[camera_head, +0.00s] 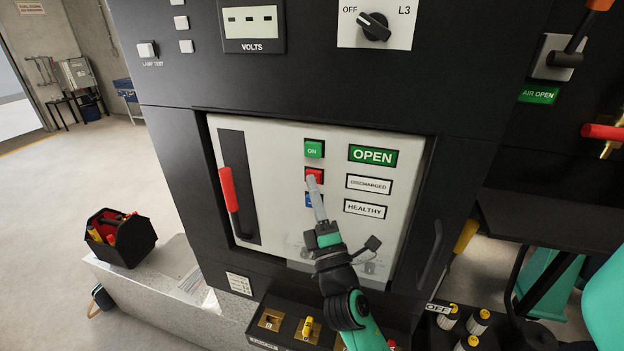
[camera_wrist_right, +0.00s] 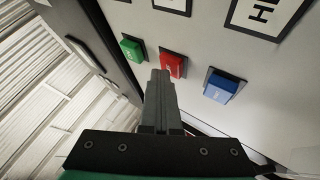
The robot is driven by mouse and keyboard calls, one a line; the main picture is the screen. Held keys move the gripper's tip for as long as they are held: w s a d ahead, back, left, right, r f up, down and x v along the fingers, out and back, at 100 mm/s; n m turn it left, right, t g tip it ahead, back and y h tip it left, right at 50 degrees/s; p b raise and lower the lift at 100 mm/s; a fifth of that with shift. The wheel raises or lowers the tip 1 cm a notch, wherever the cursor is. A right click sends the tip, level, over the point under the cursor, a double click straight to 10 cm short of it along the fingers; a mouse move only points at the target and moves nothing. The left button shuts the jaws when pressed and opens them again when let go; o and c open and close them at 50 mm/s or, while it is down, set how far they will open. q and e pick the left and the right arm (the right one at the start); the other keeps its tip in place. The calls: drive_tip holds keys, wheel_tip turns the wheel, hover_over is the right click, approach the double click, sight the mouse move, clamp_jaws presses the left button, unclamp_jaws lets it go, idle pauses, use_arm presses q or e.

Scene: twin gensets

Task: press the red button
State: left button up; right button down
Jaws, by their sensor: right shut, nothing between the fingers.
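The red button (camera_head: 314,174) is on the pale breaker panel (camera_head: 275,160), below the green ON button (camera_head: 314,149) and above the blue button (camera_head: 309,200). My right gripper (camera_head: 314,183) is shut and empty, its fingertips at the lower part of the red button in the head view. In the right wrist view the red button (camera_wrist_right: 172,65) shows just beyond the fingertips (camera_wrist_right: 160,75), between the green button (camera_wrist_right: 132,49) and the blue button (camera_wrist_right: 222,86). I cannot tell whether the tips touch it. My left gripper is not in view.
A red lever (camera_head: 228,189) stands left of the buttons. The labels OPEN (camera_head: 372,156), DISCHARGED (camera_head: 369,184) and HEALTHY (camera_head: 365,208) are to the right. A black toolbox (camera_head: 124,240) sits on the ledge at left. Yellow-topped plugs (camera_head: 447,318) stand below right.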

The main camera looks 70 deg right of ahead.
drive_tip(key=shift+a, duration=0.85)
drive_tip(key=shift+s+a+b, duration=0.15)
drive_tip(key=shift+a+b, duration=0.45)
drive_tip(key=shift+a, duration=1.9)
